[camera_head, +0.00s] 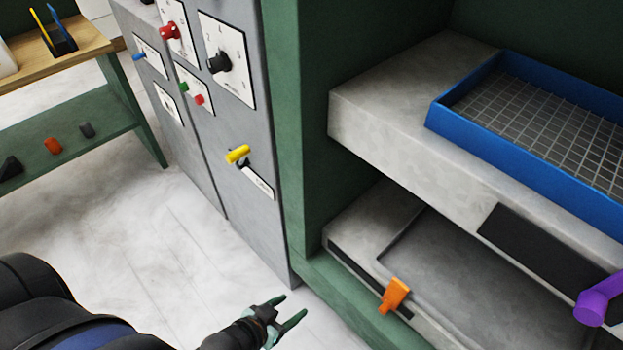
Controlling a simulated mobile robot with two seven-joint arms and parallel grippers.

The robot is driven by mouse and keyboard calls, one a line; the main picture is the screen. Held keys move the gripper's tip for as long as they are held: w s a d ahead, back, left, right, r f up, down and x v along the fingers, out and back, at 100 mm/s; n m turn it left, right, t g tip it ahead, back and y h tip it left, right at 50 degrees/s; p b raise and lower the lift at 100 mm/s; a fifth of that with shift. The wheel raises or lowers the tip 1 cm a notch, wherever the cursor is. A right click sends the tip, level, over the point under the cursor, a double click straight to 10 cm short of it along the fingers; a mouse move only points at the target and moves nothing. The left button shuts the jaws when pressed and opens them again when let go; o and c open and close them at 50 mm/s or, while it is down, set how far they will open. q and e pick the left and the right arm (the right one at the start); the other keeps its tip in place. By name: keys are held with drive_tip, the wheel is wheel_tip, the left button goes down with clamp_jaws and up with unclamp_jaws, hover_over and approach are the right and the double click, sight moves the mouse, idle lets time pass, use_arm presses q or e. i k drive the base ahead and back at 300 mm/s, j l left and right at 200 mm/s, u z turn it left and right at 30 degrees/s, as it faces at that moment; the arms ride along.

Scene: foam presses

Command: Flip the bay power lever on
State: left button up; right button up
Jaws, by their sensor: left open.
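A yellow-handled lever (238,154) sticks out of the grey cabinet front, with a white label plate below it. An orange lever (394,294) stands at a dark slot on the front of the lower press slab. Which of them is the bay power lever I cannot read from any label. My left gripper (294,305) is open and empty, low in the picture. It appears in front of the floor, below the yellow lever and left of the orange one, apart from both. My right gripper is not in view.
The grey cabinet (245,120) also carries a black dial (219,63), a red knob (170,31) and small buttons. A blue mesh tray (530,137) sits on the upper slab. A purple handle (592,306) juts out at lower right. A green-framed bench (75,125) stands left.

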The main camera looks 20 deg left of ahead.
sight(240, 153)
drive_tip(key=i+j+u, duration=0.1)
drive_tip(key=u, duration=1.15)
